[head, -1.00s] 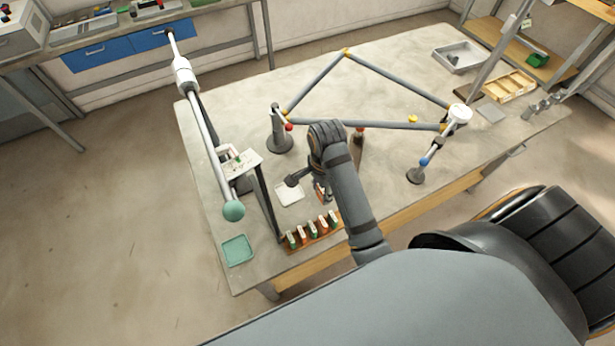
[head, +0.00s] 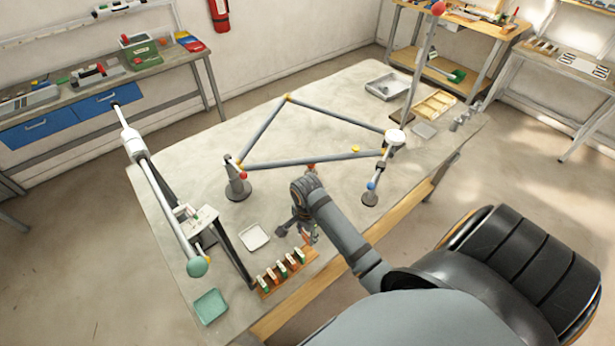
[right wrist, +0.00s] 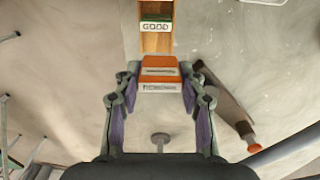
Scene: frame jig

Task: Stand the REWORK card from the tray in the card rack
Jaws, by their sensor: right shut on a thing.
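My right gripper (head: 304,226) hangs over the table, behind the right end of the card rack (head: 264,295). In the right wrist view its two fingers (right wrist: 160,88) are shut on an orange card with white label bands (right wrist: 160,72); the lettering is too blurred to read surely. The wooden rack also shows in the right wrist view (right wrist: 156,42), beyond the held card, with a green and white GOOD card (right wrist: 156,25) at its near end. The rack holds several upright cards. The white tray (head: 254,238) lies left of the gripper and looks empty. My left gripper is not in view.
A green tray (head: 209,306) lies at the front left corner. A slanting tube with a teal ball end (head: 197,266) stands left of the rack. A grey tube frame (head: 320,157) on stands spans the table behind my right arm. Bare tabletop lies inside the frame.

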